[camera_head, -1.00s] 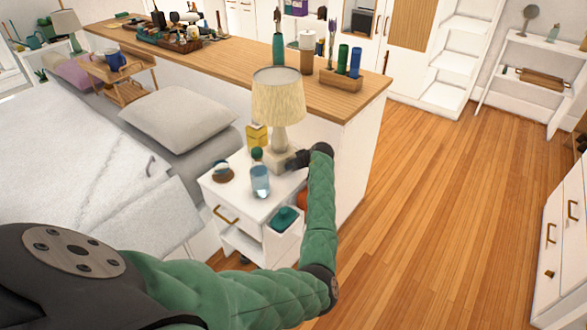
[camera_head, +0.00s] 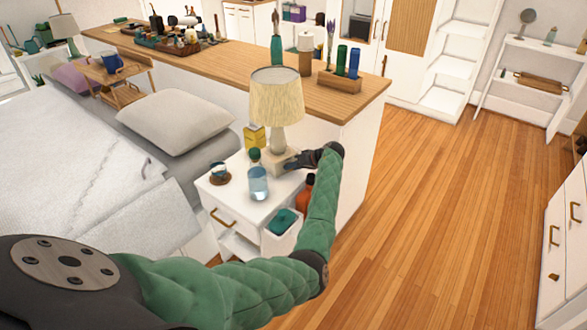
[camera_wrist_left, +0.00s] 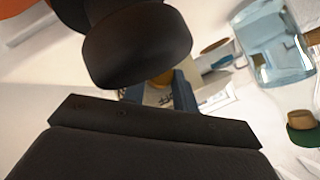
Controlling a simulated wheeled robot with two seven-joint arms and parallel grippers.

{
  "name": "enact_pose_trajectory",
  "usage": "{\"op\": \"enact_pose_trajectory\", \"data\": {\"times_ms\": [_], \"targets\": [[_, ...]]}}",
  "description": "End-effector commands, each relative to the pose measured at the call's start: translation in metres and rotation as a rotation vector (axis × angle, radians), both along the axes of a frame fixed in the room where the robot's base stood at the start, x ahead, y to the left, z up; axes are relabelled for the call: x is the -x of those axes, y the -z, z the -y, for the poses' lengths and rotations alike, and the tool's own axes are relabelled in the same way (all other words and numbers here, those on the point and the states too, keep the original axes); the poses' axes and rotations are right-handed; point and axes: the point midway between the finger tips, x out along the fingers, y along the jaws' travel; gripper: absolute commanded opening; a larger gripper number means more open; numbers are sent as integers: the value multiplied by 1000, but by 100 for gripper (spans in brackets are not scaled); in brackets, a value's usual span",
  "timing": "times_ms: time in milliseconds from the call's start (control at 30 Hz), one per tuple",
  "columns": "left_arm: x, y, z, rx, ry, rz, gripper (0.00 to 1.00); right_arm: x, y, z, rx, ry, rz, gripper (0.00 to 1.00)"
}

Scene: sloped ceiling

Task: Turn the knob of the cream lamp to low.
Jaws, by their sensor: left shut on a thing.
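The cream lamp (camera_head: 276,98) stands upright on the white nightstand (camera_head: 215,190), with a pleated shade and a pale square base. My left gripper (camera_head: 295,162) is low at the right side of the lamp base. In the left wrist view my dark gripper parts cover much of the picture. Small dark markings and a brownish-gold piece that looks like the knob (camera_wrist_left: 163,79) show between them. The left gripper is shut on the knob, which is mostly hidden. The knob's setting cannot be read. My right gripper is not in view.
A glass of water (camera_head: 258,184), a small cup on a saucer (camera_head: 220,175), a green-topped jar (camera_head: 254,155) and a yellow box (camera_head: 255,137) crowd the nightstand. A wooden-topped counter (camera_head: 220,62) stands behind; the floor at right is clear.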

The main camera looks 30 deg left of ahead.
Motion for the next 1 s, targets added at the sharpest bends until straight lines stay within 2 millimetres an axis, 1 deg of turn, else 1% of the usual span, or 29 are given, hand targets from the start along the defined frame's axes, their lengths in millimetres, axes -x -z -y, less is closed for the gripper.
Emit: {"op": "enact_pose_trajectory", "data": {"times_ms": [267,300,400,667,767,867,1000], "targets": [[0,0,0,1,1,1,6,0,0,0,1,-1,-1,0],[0,0,0,1,1,1,32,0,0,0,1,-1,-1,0],[0,0,0,1,1,1,50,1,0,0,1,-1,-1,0],[0,0,0,1,1,1,50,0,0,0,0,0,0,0],[-1,-2,4,1,1,1,50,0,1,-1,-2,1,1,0],[-3,-7,13,0,0,1,50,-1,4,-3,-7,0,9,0],[-6,-20,31,1,1,1,50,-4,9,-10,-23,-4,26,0]]}}
